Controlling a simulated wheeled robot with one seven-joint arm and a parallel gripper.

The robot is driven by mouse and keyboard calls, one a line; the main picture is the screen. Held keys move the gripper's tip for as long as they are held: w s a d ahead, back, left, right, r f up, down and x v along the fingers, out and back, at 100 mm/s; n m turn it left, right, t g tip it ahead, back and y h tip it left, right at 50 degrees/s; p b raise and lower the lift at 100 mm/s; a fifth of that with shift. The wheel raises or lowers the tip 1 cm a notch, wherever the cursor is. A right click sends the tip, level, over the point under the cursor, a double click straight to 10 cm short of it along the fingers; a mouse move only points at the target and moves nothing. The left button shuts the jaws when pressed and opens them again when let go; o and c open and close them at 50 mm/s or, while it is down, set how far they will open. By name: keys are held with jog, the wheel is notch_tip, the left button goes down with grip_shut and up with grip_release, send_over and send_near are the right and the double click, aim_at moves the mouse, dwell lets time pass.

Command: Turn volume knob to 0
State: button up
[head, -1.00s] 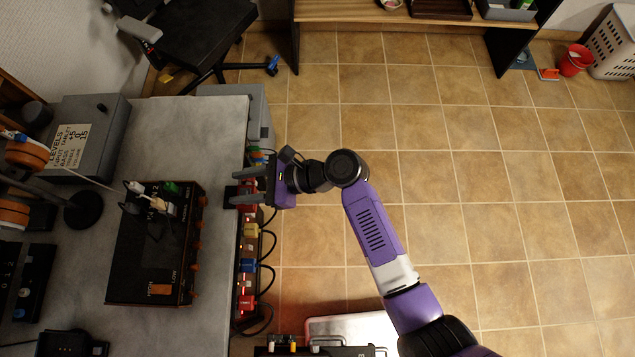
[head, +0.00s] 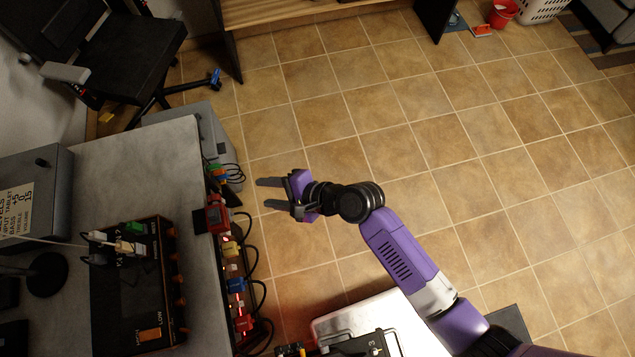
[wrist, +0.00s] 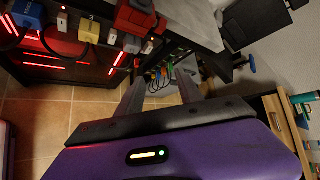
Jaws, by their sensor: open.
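A black box (head: 110,310) on the grey table has several orange knobs (head: 180,302) along its right side. I cannot tell which knob is the volume knob, nor read any setting. A sign (head: 16,210) on a grey box at the left lists levels, with volume apparently 15. My gripper (head: 262,193) is open and empty over the tiled floor, to the right of the table edge, apart from the knobs. Its two fingers point left in the head view. In the wrist view, the open fingers (wrist: 160,85) have nothing between them nearby; coloured plugs show beyond.
The grey table (head: 160,165) has a row of coloured plugs (head: 236,286) with looping black cables along its right edge. A grey case (head: 205,140) stands by the far end. An office chair (head: 120,50) is at the upper left. The tiled floor at right is clear.

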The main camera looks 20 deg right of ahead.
jog(key=s+d+f+n+t+h, duration=0.1)
jog(key=s+d, duration=0.1)
jog(key=d, duration=0.3)
jog(key=s+d+f+n+t+h+b, duration=0.1)
jog(key=s+d+h, duration=0.1)
jog(key=d, duration=0.3)
jog(key=shift+s+f+n, duration=0.3)
jog(key=shift+s, duration=0.5)
